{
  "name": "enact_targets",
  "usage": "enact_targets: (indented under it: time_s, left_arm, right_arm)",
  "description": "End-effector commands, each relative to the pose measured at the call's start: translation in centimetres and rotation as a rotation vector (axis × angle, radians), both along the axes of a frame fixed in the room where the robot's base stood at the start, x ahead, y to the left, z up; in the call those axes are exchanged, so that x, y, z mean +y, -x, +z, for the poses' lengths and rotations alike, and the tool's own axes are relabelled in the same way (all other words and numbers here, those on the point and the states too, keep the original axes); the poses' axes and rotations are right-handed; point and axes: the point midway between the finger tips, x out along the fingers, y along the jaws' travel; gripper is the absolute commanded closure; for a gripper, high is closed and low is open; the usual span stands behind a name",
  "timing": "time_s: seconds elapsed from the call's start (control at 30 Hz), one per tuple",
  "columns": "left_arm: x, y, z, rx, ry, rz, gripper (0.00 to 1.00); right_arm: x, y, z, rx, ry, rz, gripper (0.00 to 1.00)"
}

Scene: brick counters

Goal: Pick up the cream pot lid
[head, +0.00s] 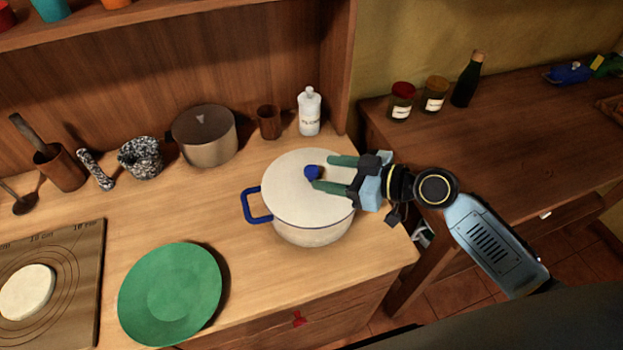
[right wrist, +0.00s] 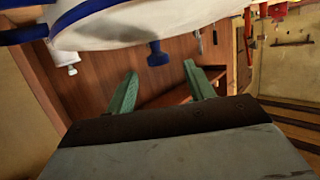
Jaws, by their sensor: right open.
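The cream pot lid (head: 293,190) sits on a cream pot (head: 312,235) with blue side handles, on the wooden counter. A blue knob (head: 312,172) stands at the middle of the lid. My right gripper (head: 322,173) comes in from the right, open, with its green fingers over the lid and their tips close to the knob. In the right wrist view, the lid (right wrist: 130,28) is at the top, and the knob (right wrist: 158,54) lies beyond the gap between the open fingertips (right wrist: 160,70). I see nothing between the fingers. My left gripper is not in view.
A green plate (head: 170,293) lies left of the pot. Behind stand a brown pot (head: 205,137), a wooden cup (head: 268,122), a white bottle (head: 309,111) and a stone mortar (head: 140,158). A darker counter (head: 470,150) at right holds jars and a dark bottle (head: 467,80).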

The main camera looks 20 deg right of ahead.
Motion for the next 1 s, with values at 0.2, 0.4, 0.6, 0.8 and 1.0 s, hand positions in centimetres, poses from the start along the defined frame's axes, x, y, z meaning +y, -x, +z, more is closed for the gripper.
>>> enact_targets:
  time_s: [0.2,0.4,0.6,0.8,1.0]
  left_arm:
    - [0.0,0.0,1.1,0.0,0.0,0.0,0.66]
    - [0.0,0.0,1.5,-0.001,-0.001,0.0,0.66]
    - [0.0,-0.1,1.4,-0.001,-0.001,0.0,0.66]
    - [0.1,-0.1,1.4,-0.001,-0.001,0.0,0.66]
    - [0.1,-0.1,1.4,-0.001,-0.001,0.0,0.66]
  right_arm:
    - [1.9,-1.9,-0.5,0.001,-0.005,0.0,0.46]
    - [3.3,-3.3,-1.4,0.001,-0.001,-0.001,0.46]
    - [3.5,-3.4,-1.6,0.001,0.001,0.0,0.46]
    - [3.4,-3.4,-1.6,0.001,0.0,0.0,0.65]
    - [3.4,-3.4,-1.6,0.001,0.0,0.0,0.91]
